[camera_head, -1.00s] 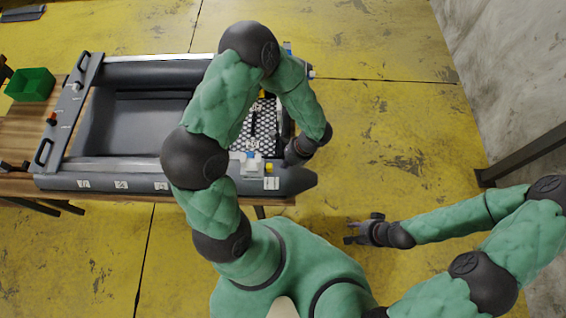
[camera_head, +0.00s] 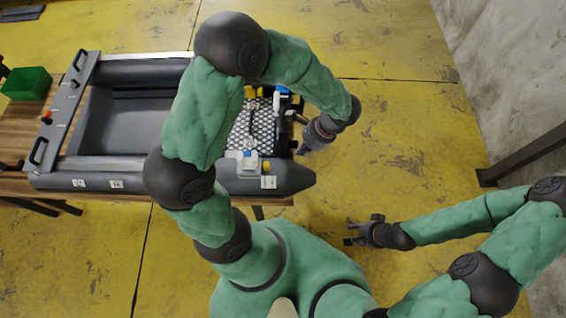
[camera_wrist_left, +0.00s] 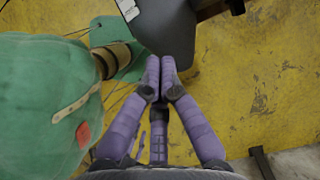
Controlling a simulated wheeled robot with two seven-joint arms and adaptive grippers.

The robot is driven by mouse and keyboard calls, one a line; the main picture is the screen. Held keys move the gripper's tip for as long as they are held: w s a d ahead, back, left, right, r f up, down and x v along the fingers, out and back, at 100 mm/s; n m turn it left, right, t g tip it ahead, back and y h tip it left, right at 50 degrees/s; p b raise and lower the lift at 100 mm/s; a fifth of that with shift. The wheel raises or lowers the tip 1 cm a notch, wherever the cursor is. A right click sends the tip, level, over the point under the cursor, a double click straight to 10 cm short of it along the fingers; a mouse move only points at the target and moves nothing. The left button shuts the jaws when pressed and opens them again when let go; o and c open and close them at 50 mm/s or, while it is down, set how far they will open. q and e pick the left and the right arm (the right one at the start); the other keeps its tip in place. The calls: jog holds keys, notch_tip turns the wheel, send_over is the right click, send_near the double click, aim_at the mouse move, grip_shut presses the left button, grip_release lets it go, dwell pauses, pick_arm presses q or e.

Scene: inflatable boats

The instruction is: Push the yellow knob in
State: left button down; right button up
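A small yellow knob (camera_head: 267,166) sits beside a white and blue unit on the near side of the grey inflatable boat (camera_head: 290,178), close to its right end. My left gripper (camera_head: 302,150) is beyond and to the right of this knob, just off the boat's right end. In the left wrist view its purple fingers (camera_wrist_left: 160,65) have their tips together with nothing between them, pointing at the dark end of the boat tube (camera_wrist_left: 160,30). The knob cannot be made out there. My right gripper (camera_head: 350,232) is open and empty, away from the boat.
More yellow parts (camera_head: 262,92) and a blue part show at the boat's far side, partly behind my left arm. A green bin (camera_head: 27,83) stands at the left on the wooden table (camera_head: 22,125). Yellow floor right of the boat is clear.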

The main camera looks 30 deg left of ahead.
pick_arm(q)
jog(key=b+x, duration=0.5)
jog(key=x, duration=0.5)
jog(key=shift+s+d+f, duration=0.1)
jog(key=shift+s+d, duration=0.05)
jog(key=a, duration=0.1)
jog(key=s+a, duration=0.1)
jog(key=shift+s+a+b, duration=0.3)
jog(key=shift+b, duration=0.1)
jog(key=shift+s+a, duration=0.2)
jog(key=shift+a, duration=0.2)
pick_arm(e)
notch_tip(320, 180, down, 7)
pick_arm(q)
jog(key=shift+s+a, duration=0.4)
jog(key=shift+a, duration=0.2)
pick_arm(e)
jog(key=shift+r, duration=0.1)
pick_arm(q)
jog(key=shift+d, duration=0.1)
